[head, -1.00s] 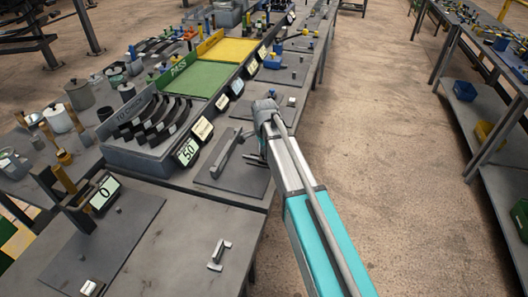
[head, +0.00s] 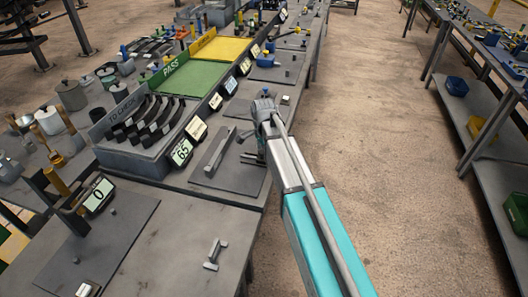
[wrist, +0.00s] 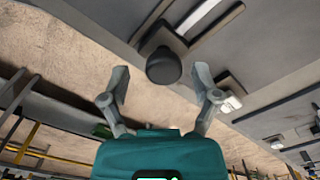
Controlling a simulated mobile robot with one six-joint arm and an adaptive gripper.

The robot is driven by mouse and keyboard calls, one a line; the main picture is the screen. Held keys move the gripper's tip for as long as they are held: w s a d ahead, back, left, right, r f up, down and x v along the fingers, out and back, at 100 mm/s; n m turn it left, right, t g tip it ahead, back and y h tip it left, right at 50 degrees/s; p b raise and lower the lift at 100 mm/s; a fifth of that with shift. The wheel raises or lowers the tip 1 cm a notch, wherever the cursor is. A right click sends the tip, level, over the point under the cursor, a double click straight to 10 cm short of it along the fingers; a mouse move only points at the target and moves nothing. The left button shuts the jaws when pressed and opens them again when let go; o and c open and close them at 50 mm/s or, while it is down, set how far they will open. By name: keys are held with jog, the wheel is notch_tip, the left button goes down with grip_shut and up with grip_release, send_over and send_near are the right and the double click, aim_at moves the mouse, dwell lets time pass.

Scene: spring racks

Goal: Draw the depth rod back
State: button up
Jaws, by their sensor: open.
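My gripper (wrist: 160,84) is open in the wrist view, one finger on each side of a dark round knob (wrist: 163,66). Gaps show between the knob and both fingers. The knob looks like the end of the depth rod, but the rod behind it is hidden. In the head view my gripper (head: 249,147) is at the right edge of a grey plate bearing a raised grey bar (head: 219,151). The gripper hides the knob there. A display (head: 181,152) beside this plate reads 65.
A second display (head: 98,195) reads 0 at the front left. A small light handle-like part (head: 214,254) lies on the near bench. The tray of dark curved parts (head: 136,155) and the green PASS area (head: 186,86) lie behind. The aisle floor (head: 390,170) is clear.

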jog(key=shift+a, duration=0.15)
jog(key=shift+w+a, duration=0.35)
jog(key=shift+a, duration=0.4)
jog(key=shift+a+r+p, duration=0.1)
jog(key=shift+r+p, duration=0.25)
jog(key=shift+p, duration=0.05)
notch_tip(320, 180, up, 13)
jog(key=p, duration=1.3)
jog(key=s+d+f+n+b, duration=0.6)
jog(key=s, duration=0.4)
jog(key=s+d+f+n+b, duration=0.6)
jog(key=s+f+n+b, duration=0.1)
jog(key=s, duration=0.4)
jog(key=shift+s+d+f, duration=0.2)
jog(key=shift+s+d, duration=0.05)
